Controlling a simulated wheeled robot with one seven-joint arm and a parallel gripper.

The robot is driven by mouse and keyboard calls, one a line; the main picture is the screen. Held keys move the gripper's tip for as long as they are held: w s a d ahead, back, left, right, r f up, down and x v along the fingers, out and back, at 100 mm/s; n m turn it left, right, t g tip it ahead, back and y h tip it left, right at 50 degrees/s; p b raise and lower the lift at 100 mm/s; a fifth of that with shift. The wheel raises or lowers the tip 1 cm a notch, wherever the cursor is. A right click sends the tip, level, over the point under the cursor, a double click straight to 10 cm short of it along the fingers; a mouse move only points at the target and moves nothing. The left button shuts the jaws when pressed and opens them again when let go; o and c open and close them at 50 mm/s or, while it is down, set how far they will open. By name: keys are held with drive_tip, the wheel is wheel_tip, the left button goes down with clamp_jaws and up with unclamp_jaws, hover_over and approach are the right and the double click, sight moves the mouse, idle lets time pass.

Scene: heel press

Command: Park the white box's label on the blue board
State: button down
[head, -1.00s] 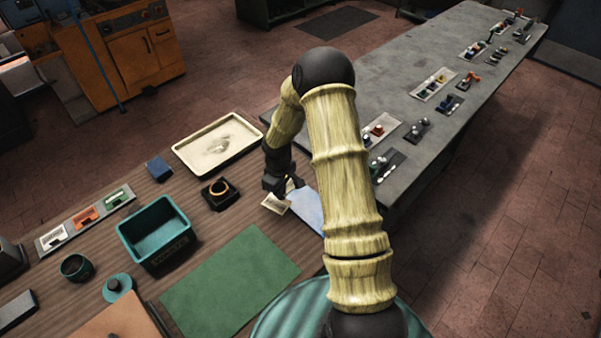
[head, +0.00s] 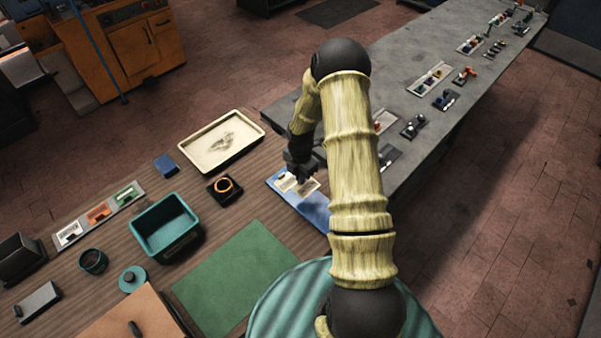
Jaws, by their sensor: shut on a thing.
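The blue board (head: 314,208) lies on the brown table at its right end, partly behind my arm. My gripper (head: 300,177) points down over the board's far part. It is shut on a small cream label (head: 285,183), whose pale surface shows on both sides of the fingers. The label is over the board; whether it touches the board I cannot tell. The white box (head: 69,233) stands at the left end of a grey strip on the left, beside an orange one (head: 99,213) and a green one (head: 127,194).
A cream tray (head: 222,141), a black block with an orange ring (head: 223,187), a teal bin (head: 165,227) and a green mat (head: 243,263) lie left of the board. A long grey table (head: 400,75) with several small items stands beyond my arm.

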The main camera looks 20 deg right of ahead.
sight(301, 189)
drive_tip(key=shift+a+f, duration=0.1)
drive_tip(key=shift+f, duration=0.05)
drive_tip(key=shift+f+b, duration=2.25)
drive_tip(key=shift+f, duration=0.75)
drive_tip(key=shift+s+f+b, duration=0.15)
drive_tip(key=shift+f+b, duration=0.15)
drive_tip(key=shift+f, duration=0.2)
idle(0.4)
drive_tip(key=c, duration=1.5)
unclamp_jaws()
drive_tip(key=o, duration=0.5)
drive_tip(key=shift+c, duration=0.2)
